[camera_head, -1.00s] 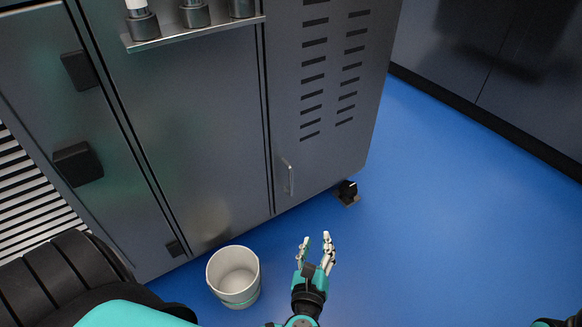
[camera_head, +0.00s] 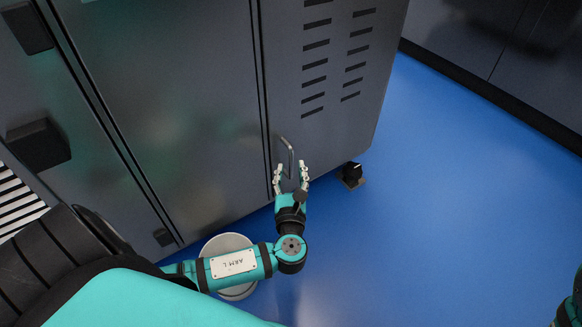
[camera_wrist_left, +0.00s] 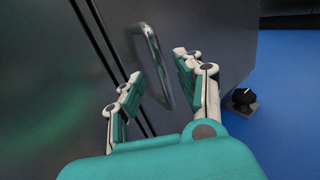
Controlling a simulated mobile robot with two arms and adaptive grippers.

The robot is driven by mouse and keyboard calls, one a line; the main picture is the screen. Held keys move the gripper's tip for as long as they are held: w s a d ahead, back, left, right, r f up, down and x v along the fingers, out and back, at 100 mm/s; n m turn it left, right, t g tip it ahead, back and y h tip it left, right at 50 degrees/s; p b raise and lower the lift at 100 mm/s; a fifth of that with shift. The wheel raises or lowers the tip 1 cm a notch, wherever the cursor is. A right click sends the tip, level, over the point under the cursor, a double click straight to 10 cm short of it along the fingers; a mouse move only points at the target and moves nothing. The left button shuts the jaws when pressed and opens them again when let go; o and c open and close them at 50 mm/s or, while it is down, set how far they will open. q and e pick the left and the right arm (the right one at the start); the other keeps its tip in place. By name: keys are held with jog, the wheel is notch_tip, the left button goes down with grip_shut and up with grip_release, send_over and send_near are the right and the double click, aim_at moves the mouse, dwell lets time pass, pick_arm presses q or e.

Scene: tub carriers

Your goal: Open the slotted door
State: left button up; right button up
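The slotted door (camera_head: 330,110) is the grey panel with two columns of dark slots on the right of the cabinet front. It looks shut. Its metal bar handle (camera_head: 290,155) is near its lower left edge. My left gripper (camera_head: 291,172) is open at the handle. In the left wrist view the handle (camera_wrist_left: 156,62) stands between the two spread fingers of the left gripper (camera_wrist_left: 157,82), and neither finger visibly closes on it. The right gripper is not clearly shown; only a bit of that arm is at the lower right edge.
A white bucket (camera_head: 238,291) stands on the floor beneath my left arm. A black foot or caster (camera_head: 351,175) sits at the cabinet's bottom corner. Blue floor (camera_head: 440,200) is free to the right, with a dark cabinet (camera_head: 520,60) behind it.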

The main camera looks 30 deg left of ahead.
aim_at(291, 164)
pick_arm(q)
jog(key=shift+b+x, duration=0.6)
jog(key=shift+x, duration=1.4)
grip_shut()
